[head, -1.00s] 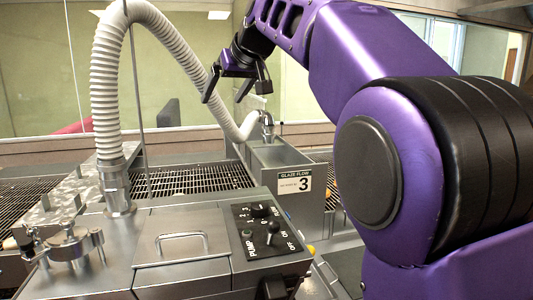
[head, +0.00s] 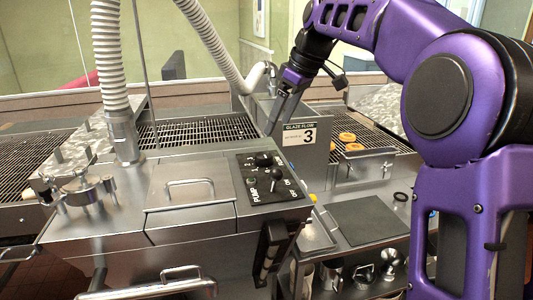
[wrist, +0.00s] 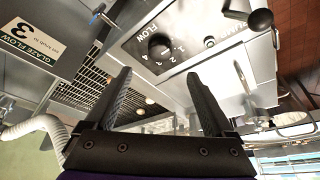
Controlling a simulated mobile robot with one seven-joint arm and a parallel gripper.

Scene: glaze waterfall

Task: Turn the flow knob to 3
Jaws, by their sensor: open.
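The flow knob (wrist: 160,46) is a round black knob on the control panel, with printed numbers beside it in the wrist view. It also shows in the head view (head: 263,160) at the top of the black panel (head: 284,187). Which number it points to is too small to tell. The glaze flow sign (head: 299,136) shows a large 3, also in the wrist view (wrist: 25,45). My gripper (wrist: 155,78) is open and empty, with the knob beyond its fingertips and apart from them. In the head view my gripper (head: 272,120) is above and behind the panel.
A pump lever with a black ball (head: 276,173) stands close to the flow knob. A lidded steel hatch with a handle (head: 190,184) is left of the panel. A white hose (head: 213,40) arches behind. Donuts (head: 348,138) lie on the conveyor at right.

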